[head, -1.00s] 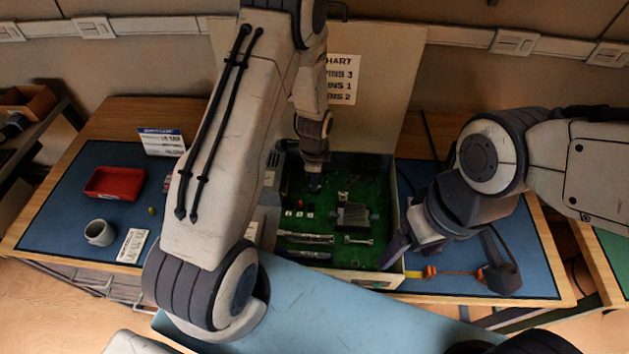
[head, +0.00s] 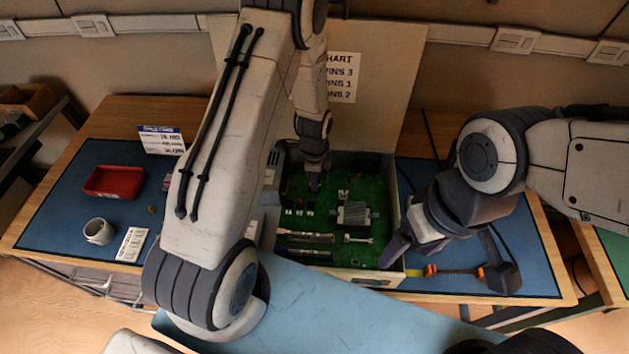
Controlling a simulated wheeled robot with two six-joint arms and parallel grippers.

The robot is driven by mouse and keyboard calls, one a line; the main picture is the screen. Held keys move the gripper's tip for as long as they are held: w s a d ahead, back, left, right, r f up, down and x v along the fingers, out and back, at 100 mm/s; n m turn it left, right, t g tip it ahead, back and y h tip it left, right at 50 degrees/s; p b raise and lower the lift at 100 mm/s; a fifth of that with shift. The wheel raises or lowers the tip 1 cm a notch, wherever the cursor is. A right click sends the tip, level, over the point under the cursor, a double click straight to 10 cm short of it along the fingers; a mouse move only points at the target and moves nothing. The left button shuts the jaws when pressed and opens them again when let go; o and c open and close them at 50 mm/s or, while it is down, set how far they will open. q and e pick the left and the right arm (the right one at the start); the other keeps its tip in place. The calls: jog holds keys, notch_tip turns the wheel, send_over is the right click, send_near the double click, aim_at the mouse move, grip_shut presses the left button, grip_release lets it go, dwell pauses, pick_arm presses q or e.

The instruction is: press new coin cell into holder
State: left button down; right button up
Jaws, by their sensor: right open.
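My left gripper (head: 315,185) points down into the box, above the green floor and left of the ribbed block. Its jaws are too small and dark to read. I cannot make out the coin cell or its holder; either may be hidden by the gripper or too small to see. My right gripper (head: 396,251) is open at the box's front right corner; I cannot tell whether it touches the wall.
A red tray (head: 114,182), a grey mug (head: 99,231) and a printed card (head: 132,245) lie on the blue mat at left. A yellow and orange tool (head: 432,271) lies right of the box. The raised lid (head: 385,90) stands behind. My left arm hides the box's left side.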

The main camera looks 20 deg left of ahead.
pick_arm(q)
jog(key=shift+f, duration=0.1)
jog(key=c, duration=1)
grip_release()
jog(key=shift+s, duration=0.2)
jog(key=shift+s+f, duration=0.1)
jog(key=shift+r, duration=0.2)
jog(key=shift+w+r+p, duration=0.2)
jog(key=shift+r+p, duration=0.1)
jog(key=shift+p, duration=0.05)
jog(key=shift+w+r, duration=0.1)
jog(key=shift+r, duration=0.15)
jog(key=shift+r+p, duration=0.15)
jog(key=shift+p, duration=0.15)
